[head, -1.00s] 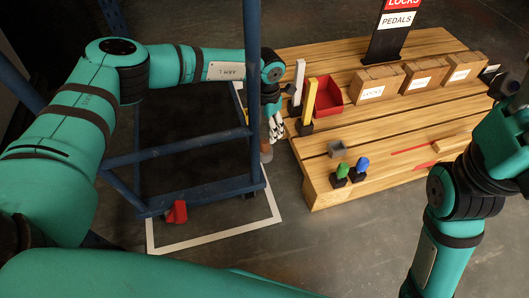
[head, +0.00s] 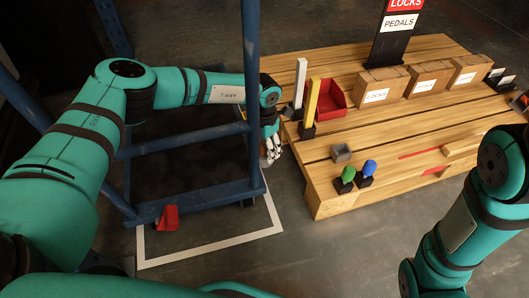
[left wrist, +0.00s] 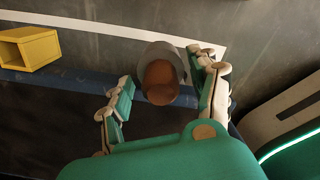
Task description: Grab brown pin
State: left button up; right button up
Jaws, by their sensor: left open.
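The brown pin (left wrist: 160,82) shows in the left wrist view as a rounded brown piece with a grey, cup-like rim around its far side. My left gripper (left wrist: 163,76) is open, with one finger on each side of the pin; the right-hand finger is closer to it. I cannot tell whether that finger touches it. In the head view my left gripper (head: 271,148) points down between the blue rack and the wooden pallet table, and it mostly hides the pin there. My right arm is at the right of the head view, but its gripper is not visible.
A blue metal rack (head: 190,150) stands close beside my left arm. The pallet table (head: 400,125) bears a red bin (head: 333,97), white and yellow posts, green and blue knobs and labelled boxes. A yellow box (left wrist: 28,48) shows in the left wrist view.

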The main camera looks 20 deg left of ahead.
pick_arm(q)
grip_shut()
dwell(0.3)
jog(key=shift+r, duration=0.1)
